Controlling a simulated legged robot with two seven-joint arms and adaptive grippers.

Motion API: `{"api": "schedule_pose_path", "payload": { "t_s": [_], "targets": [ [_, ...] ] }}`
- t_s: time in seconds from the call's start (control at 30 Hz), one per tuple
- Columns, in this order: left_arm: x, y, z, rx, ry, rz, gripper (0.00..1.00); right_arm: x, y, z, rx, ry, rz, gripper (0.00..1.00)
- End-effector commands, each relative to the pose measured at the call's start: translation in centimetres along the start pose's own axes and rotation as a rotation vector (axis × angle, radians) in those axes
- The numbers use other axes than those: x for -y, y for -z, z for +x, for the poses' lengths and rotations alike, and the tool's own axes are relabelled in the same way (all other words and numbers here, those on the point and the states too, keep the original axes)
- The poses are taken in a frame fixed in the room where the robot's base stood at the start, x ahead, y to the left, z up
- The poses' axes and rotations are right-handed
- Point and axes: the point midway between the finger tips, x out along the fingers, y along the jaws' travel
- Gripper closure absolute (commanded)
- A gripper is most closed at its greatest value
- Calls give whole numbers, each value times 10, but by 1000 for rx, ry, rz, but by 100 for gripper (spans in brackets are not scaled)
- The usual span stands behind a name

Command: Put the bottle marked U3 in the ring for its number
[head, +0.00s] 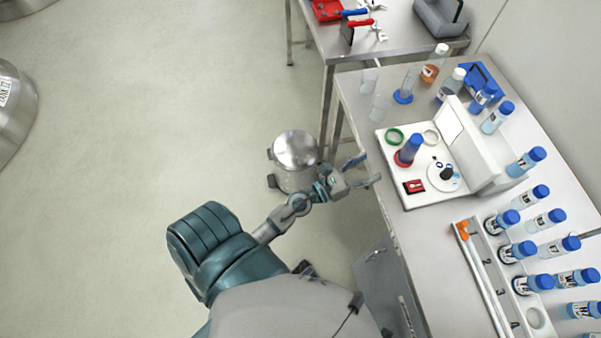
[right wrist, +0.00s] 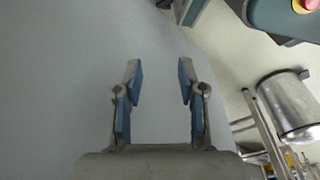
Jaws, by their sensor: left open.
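Several blue-capped bottles stand at the right of the table, such as one bottle (head: 549,219); their marks are too small to read surely, so I cannot tell which is U3. A numbered rack (head: 480,277) holds bottles in a row of rings, and its nearest visible ring (head: 535,318) is empty. Another blue-capped bottle (head: 410,149) stands in a red ring on the white station. My left gripper (head: 368,170) is open and empty, left of the table edge. My right gripper (right wrist: 160,78) is open and empty in the right wrist view, with only a plain pale surface behind.
Clear glassware (head: 380,107) is at the far end. A metal drum (head: 296,165) is on the floor.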

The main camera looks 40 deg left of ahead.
Motion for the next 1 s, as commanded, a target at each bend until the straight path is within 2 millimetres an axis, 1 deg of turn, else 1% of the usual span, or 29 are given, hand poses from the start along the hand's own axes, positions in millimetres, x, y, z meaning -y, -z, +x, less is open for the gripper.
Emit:
{"api": "schedule_pose_path", "payload": {
  "t_s": [0.07, 0.17, 0.2, 0.27, 0.3, 0.37, 0.4, 0.47, 0.5, 0.57, 0.6, 0.63, 0.67, 0.7, 0.73, 0.8, 0.9, 1.0],
  "targets": [
    [-12, 14, -3, 9, -55, -173, 34, 0, 0, 0, 1, 0, 0, 60],
    [-39, 45, -14, 30, -185, -507, 34, 0, 0, 0, 1, 0, 0, 60],
    [-52, 63, -20, 39, -254, -656, 34, 0, 0, 0, 1, 0, 0, 60],
    [-70, 93, -34, 53, -372, -874, 34, 0, -1, 1, 1, -1, 0, 60],
    [-82, 115, -45, 63, -458, -1016, 34, 0, -1, 1, 2, -1, 0, 60],
    [-95, 152, -66, 80, -600, -1221, 34, 0, -1, 1, 2, -1, 0, 60],
    [-102, 179, -82, 92, -703, -1351, 34, 0, -1, 1, 2, -1, 0, 60],
    [-108, 217, -109, 114, -862, -1527, 34, 0, -1, 1, 2, -1, 0, 60],
    [-108, 242, -128, 131, -974, -1633, 34, 0, -1, 1, 2, -1, 0, 60],
    [-105, 278, -159, 159, -1145, -1773, 34, 0, -1, 1, 2, -1, 0, 60],
    [-100, 301, -180, 180, -1263, -1855, 34, 0, -1, 1, 2, -1, 0, 60],
    [-94, 317, -196, 197, -1353, -1911, 34, 0, -1, 1, 2, 0, 0, 60],
    [-88, 332, -212, 214, -1445, -1961, 34, 0, -1, 1, 1, 0, 0, 60],
    [-79, 349, -233, 238, -1564, -2019, 34, 0, -1, 1, 1, 0, 0, 60],
    [-71, 361, -248, 256, -1650, -2055, 34, 0, -1, 1, 1, 0, 0, 60],
    [-52, 382, -279, 299, -1836, -2117, 34, 0, -1, 1, 1, 0, 0, 60],
    [-28, 402, -312, 351, -2051, -2160, 34, 0, -1, 1, 1, 0, 0, 60],
    [-12, 411, -332, 385, -2182, -2177, 34, 0, 0, 1, 1, 0, 0, 60]
  ]
}}
